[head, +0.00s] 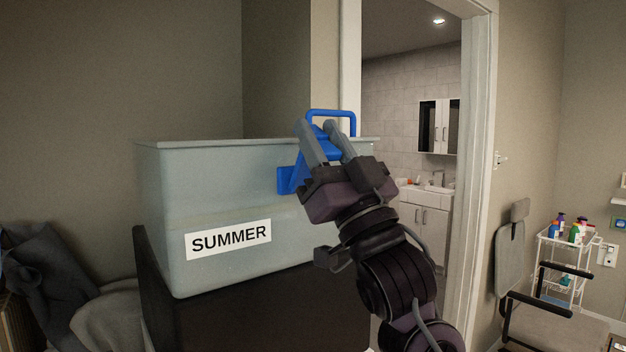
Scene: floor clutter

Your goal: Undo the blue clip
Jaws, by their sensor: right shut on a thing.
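The blue clip (286,181) is on the upper right part of a pale grey bin's (170,200) front, near the rim. A blue loop-shaped part (331,112) rises above the rim. My right gripper (322,133) reaches up from the lower right and is shut on the blue clip, with its fingers at the clip's upper part. The fingers and wrist hide much of the clip. The bin carries a white label reading SUMMER. My left gripper is not in view.
The bin stands on a dark box (300,305). Grey cloth (50,285) lies at the lower left. A doorway to a bathroom opens behind my right arm. A chair (510,250) and a wire cart (568,240) with bottles stand at the right.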

